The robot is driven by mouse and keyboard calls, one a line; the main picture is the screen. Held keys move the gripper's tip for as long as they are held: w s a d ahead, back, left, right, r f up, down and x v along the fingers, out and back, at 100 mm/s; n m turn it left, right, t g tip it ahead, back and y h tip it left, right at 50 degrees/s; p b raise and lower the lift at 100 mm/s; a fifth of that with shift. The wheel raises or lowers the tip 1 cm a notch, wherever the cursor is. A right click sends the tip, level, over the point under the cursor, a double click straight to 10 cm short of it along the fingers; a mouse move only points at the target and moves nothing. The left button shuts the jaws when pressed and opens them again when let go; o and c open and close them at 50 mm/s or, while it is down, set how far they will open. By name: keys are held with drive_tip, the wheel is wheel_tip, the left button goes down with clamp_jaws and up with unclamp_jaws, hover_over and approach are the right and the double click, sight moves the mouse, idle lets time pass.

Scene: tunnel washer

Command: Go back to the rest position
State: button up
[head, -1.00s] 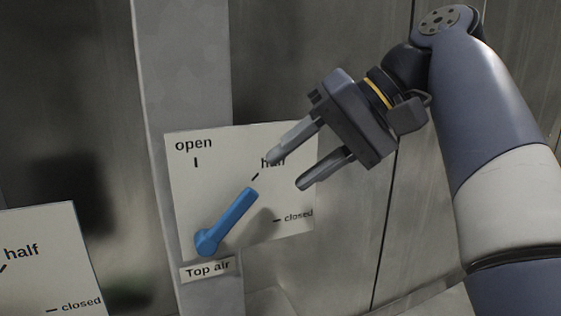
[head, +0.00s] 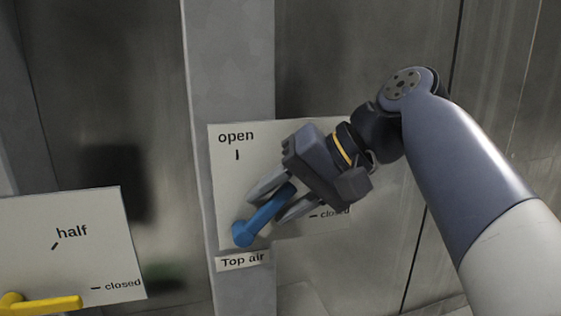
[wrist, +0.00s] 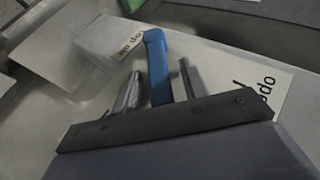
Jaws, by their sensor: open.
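The blue lever (head: 262,215) sits on the white "Top air" plate (head: 229,180), tilted up and to the right from its pivot. My gripper (head: 266,206) is open, with one finger on each side of the lever; whether either finger touches it I cannot tell. In the wrist view the blue lever (wrist: 157,65) runs between the two fingers of my gripper (wrist: 157,84). The "open" and "closed" marks show, while the "half" mark is hidden behind my gripper.
A second white plate (head: 95,245) with "half" and "closed" marks and a yellow lever (head: 45,304) is at the lower left. The "Top air" label (head: 243,261) is below the blue lever. Metal panels (head: 95,110) stand behind.

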drive_tip(key=shift+d+r, duration=0.1)
drive_tip(key=v, duration=1)
drive_tip(key=x, duration=1)
drive_tip(key=shift+a, duration=0.2)
drive_tip(key=shift+d+f+b, duration=0.2)
drive_tip(key=shift+f+b, duration=0.2)
drive_tip(key=shift+w+d+y, duration=0.1)
drive_tip(key=shift+d+y, duration=0.05)
drive_tip(key=shift+y, duration=0.35)
